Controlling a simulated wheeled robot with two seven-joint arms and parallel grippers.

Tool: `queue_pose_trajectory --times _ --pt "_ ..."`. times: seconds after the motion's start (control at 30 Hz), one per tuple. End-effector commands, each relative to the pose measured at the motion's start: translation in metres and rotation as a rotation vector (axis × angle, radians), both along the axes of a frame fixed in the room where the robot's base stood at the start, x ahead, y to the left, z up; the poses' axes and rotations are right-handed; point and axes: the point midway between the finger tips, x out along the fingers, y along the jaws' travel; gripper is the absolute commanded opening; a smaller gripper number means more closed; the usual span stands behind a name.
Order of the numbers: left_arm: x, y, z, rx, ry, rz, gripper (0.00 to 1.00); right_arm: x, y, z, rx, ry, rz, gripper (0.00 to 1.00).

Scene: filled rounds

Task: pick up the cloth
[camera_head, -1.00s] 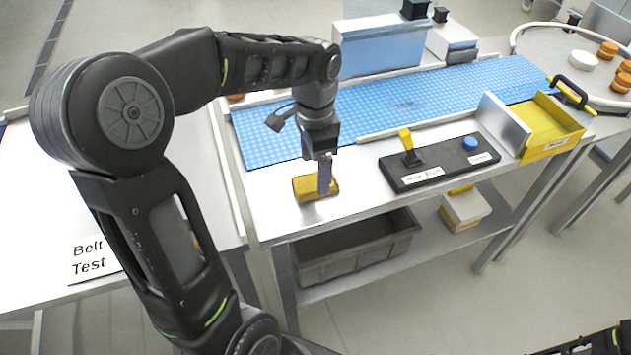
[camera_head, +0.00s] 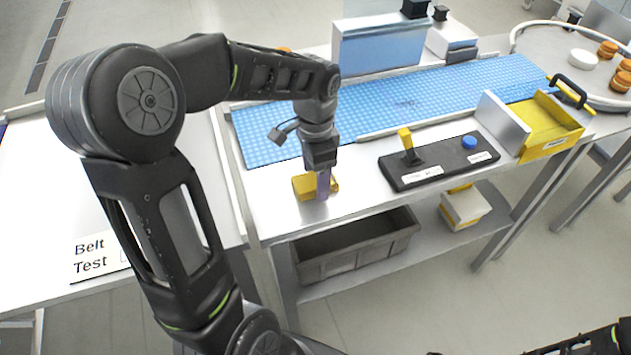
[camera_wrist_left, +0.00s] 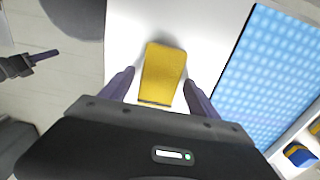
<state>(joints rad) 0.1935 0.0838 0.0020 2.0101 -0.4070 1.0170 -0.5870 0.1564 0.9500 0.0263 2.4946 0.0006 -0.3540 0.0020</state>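The cloth is a folded yellow pad (camera_head: 302,186) on the white table top, in front of the blue belt. My left gripper (camera_head: 323,188) points down at it and hides part of it in the head view. In the left wrist view the cloth (camera_wrist_left: 163,72) lies between the two spread purple fingers of the left gripper (camera_wrist_left: 159,80). The fingers are apart, with a gap on each side of the cloth. A purple-fingered gripper (camera_wrist_left: 38,59), which looks like my right one, shows at the left of the wrist view, away from the cloth; its opening is unclear.
A black control panel (camera_head: 437,178) with a yellow lever and blue button lies right of the cloth. The blue belt (camera_head: 400,104) runs behind. A yellow tray (camera_head: 553,145) stands at the right end. A grey bin (camera_head: 355,250) sits on the shelf below.

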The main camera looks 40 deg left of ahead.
Motion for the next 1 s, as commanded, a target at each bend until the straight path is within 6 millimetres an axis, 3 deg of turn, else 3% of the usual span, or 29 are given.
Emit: queue_pose_trajectory --times 0.73,1.0 --pt "0.0001 -0.0001 0.0001 0.0 0.0 0.0 0.08 0.0 0.0 0.0 0.0 0.0 0.0 0.0" --pt "0.0006 0.0 0.0054 0.001 -0.003 0.0 0.07 0.0001 0.0 -0.0005 0.0 0.0 0.0 0.0"
